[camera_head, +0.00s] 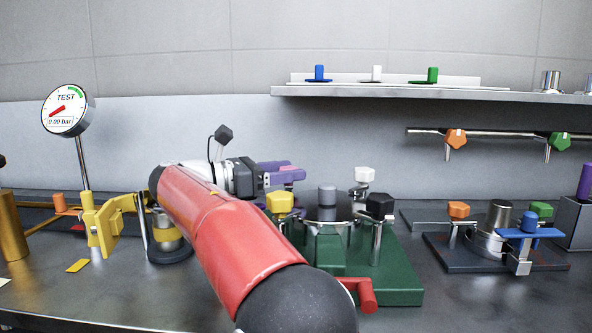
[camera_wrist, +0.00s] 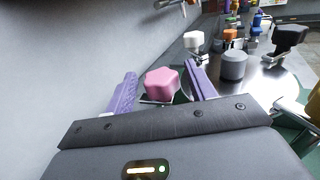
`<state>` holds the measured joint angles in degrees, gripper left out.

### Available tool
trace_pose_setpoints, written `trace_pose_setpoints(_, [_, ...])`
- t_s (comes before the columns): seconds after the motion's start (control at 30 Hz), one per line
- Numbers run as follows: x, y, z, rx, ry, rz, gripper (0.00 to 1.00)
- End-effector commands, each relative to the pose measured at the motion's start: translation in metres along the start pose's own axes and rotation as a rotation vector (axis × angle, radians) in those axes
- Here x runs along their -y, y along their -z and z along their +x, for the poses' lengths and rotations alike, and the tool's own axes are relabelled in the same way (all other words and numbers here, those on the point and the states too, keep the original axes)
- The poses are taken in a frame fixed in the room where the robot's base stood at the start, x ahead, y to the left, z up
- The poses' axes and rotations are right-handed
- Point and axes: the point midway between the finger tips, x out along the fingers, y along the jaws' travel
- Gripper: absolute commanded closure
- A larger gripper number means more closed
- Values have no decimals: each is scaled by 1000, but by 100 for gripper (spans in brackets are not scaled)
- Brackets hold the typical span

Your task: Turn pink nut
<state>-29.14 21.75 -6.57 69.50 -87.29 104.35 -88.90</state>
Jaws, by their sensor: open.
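The pink nut (camera_wrist: 161,84) is a six-lobed knob. In the head view only a sliver of pink shows at my gripper (camera_head: 292,173), where the fingers hide most of the nut. My gripper is open around the nut. Whether a finger touches it cannot be told. The nut belongs to the group on the green base (camera_head: 400,285), with a yellow nut (camera_head: 280,202), a black nut (camera_head: 379,205) and a white nut (camera_head: 365,174).
A grey knob (camera_head: 327,195) stands amid the nuts on the round lid. A yellow clamp (camera_head: 108,225) and a pressure gauge (camera_head: 68,110) stand left. A blue-handled fitting (camera_head: 528,232) with orange and green nuts stands right. The wall is close behind my gripper.

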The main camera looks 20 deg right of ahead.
Motion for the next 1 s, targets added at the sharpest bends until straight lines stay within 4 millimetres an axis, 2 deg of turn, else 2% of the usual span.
trace_pose_setpoints(0.1, [-1,0,-23,0,-3,1,45])
trace_pose_setpoints(0.3, [0,0,-45,0,0,1,45])
trace_pose_setpoints(0.63, [0,0,-49,0,1,1,46])
trace_pose_setpoints(0.77, [1,-1,-50,-16,-23,-7,63])
trace_pose_setpoints(0.87, [2,-1,-55,-68,-109,-35,76])
trace_pose_setpoints(0.97, [7,0,-72,-163,-288,-89,89])
trace_pose_setpoints(1.0, [12,1,-83,-211,-390,-114,94])
